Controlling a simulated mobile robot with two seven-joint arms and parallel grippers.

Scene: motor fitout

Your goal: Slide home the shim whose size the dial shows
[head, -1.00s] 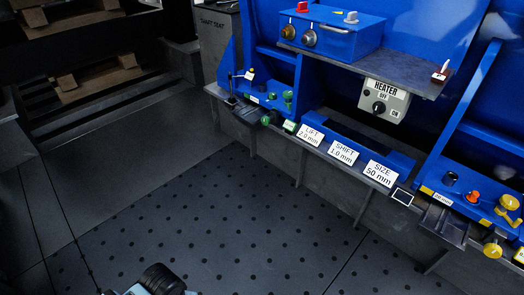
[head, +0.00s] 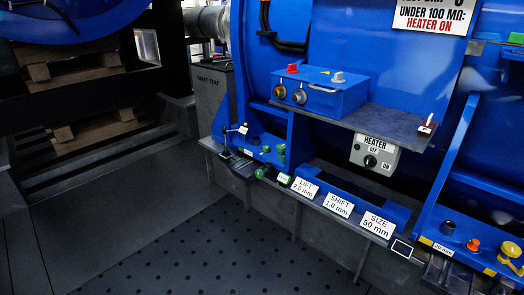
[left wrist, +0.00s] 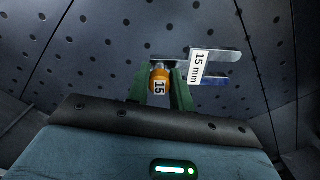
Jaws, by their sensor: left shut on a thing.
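My left gripper (left wrist: 160,92) shows in the left wrist view, its two green fingers shut on an orange knob (left wrist: 159,78) marked 15. The knob belongs to a grey metal shim (left wrist: 225,55) with a white tag (left wrist: 199,66) reading 15 mm. The shim is over the dark perforated floor. In the head view, a small gauge-like part (head: 243,129) stands on the left blue foot (head: 262,143). I cannot read any dial. Neither gripper shows in the head view.
White signs read LIFT 2.0 mm (head: 304,187), SHIFT 1.0 mm (head: 338,204) and SIZE 50 mm (head: 377,224). A grey heater switch box (head: 374,157) and a blue box (head: 320,91) sit above. The right foot (head: 470,248) carries orange and yellow knobs. The perforated floor (head: 215,250) is clear.

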